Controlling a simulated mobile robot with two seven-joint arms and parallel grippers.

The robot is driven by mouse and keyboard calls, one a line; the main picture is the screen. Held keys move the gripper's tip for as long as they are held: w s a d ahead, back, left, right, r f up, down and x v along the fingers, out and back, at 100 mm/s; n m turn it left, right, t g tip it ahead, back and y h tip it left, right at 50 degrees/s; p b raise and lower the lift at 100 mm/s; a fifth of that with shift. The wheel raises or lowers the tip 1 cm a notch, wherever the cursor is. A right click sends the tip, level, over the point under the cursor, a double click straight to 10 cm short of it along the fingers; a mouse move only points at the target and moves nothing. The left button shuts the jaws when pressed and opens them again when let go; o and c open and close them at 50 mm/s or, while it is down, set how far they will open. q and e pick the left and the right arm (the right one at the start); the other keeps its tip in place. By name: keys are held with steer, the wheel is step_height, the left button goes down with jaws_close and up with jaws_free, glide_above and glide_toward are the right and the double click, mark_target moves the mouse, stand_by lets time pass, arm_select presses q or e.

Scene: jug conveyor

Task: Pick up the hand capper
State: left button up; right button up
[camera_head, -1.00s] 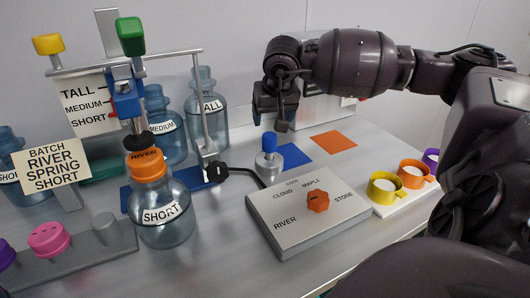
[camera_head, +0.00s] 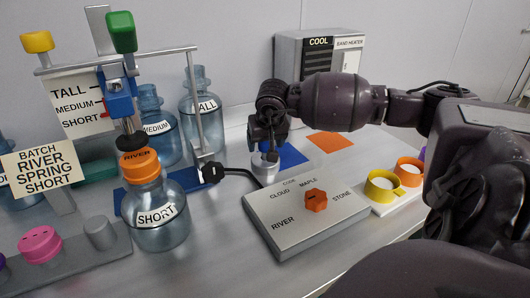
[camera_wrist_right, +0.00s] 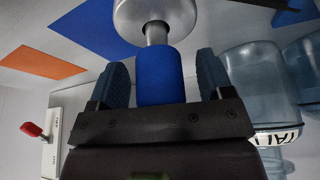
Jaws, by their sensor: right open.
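The hand capper (camera_head: 264,173) stands upright on the table behind the code box, a silver cup at its base. In the right wrist view its blue handle (camera_wrist_right: 160,78) and silver cup (camera_wrist_right: 156,18) show clearly. My right gripper (camera_head: 266,147) is over the capper and hides most of its handle in the head view. In the right wrist view the open gripper (camera_wrist_right: 161,72) has one finger on each side of the blue handle, with a small gap at each side. My left gripper is not in view.
The code box (camera_head: 305,218) with an orange knob stands in front of the capper. A capped SHORT jug (camera_head: 158,220) sits under the press at left. Behind the gripper are a blue square (camera_head: 290,156) and an orange square (camera_head: 329,142). Yellow and orange cups (camera_head: 382,186) stand at right.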

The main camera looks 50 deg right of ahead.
steer(key=c, duration=1.1)
steer(key=shift+r, duration=0.15)
